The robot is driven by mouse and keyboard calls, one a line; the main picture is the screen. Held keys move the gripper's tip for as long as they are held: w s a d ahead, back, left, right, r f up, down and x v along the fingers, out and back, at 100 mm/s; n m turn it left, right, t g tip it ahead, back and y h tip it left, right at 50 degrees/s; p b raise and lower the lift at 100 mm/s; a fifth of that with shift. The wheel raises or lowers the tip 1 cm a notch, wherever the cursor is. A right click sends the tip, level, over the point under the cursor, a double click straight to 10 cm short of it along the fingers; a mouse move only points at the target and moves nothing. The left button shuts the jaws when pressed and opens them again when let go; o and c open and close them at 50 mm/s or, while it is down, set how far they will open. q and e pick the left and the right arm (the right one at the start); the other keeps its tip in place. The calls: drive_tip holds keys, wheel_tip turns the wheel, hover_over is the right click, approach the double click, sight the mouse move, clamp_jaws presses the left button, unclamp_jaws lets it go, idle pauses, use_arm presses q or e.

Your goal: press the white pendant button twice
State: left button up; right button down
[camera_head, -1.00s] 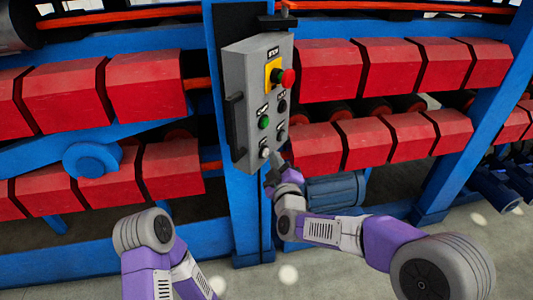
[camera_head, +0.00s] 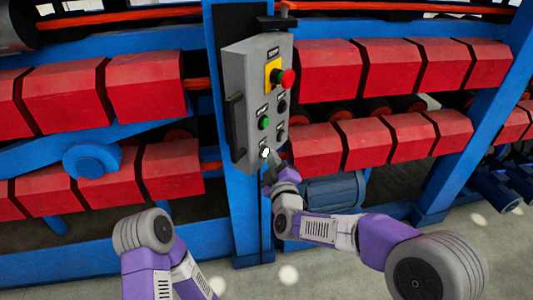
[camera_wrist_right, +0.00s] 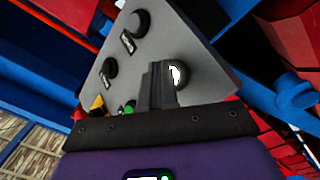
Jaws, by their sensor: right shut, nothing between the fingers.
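The white pendant button (camera_head: 265,153) is the lowest on the left of the grey control box's front and looks bright white. My right gripper (camera_head: 271,162) is shut and empty, with its tips close below and right of the button. In the right wrist view, the closed fingers (camera_wrist_right: 157,86) point at the panel, and the white button (camera_wrist_right: 178,75) shows just right of their tips. I cannot tell whether the tips touch it. My left arm's link shows at the lower left, but the left gripper is out of view.
The grey control box (camera_head: 243,103) hangs on a blue post. Its front also carries a red stop knob (camera_head: 288,78) on a yellow plate, a green button (camera_head: 264,123) and black buttons (camera_head: 281,106). Red roller blocks (camera_head: 345,67) flank the post.

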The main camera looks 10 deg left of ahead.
drive_tip(key=shift+a, duration=0.2)
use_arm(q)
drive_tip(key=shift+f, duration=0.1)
use_arm(e)
drive_tip(key=shift+d, duration=0.15)
use_arm(q)
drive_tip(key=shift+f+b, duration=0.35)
drive_tip(key=shift+b, duration=0.05)
use_arm(e)
drive_tip(key=shift+s+d, duration=0.35)
drive_tip(key=shift+d, duration=0.3)
use_arm(q)
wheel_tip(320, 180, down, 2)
drive_tip(key=shift+b, duration=1)
use_arm(e)
drive_tip(key=d, duration=0.1)
drive_tip(key=s+d, duration=0.1)
drive_tip(key=d, duration=0.1)
drive_tip(key=s+d, duration=0.1)
drive_tip(key=shift+s+d, duration=0.1)
drive_tip(key=shift+d, duration=0.15)
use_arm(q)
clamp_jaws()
